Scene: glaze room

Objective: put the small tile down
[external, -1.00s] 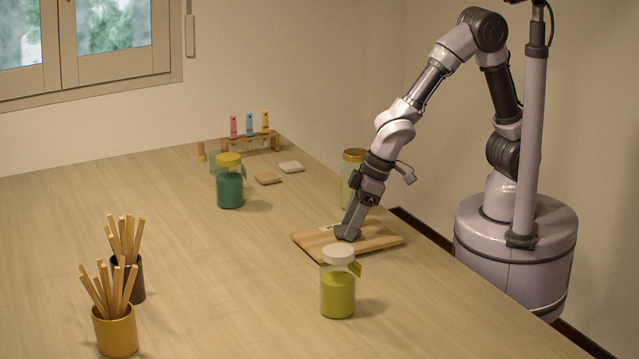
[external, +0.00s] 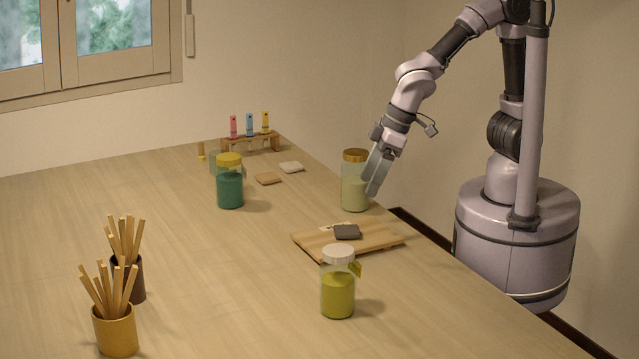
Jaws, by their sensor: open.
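The small tile (external: 347,232), dark grey and square, lies flat on the light wooden board (external: 378,241) near the table's right edge. A small pale patch shows on the board just behind the tile. My gripper (external: 371,188) is open and empty. I cannot tell whether the fingers touch that jar.
A yellow-green jar (external: 338,290) with a white lid stands just in front of the board. A dark green jar (external: 230,185), two small flat tiles (external: 268,179) (external: 291,167) and a tool rack (external: 250,140) stand farther back. Stick-filled cups (external: 117,330) (external: 127,278) stand front left. The table's middle is clear.

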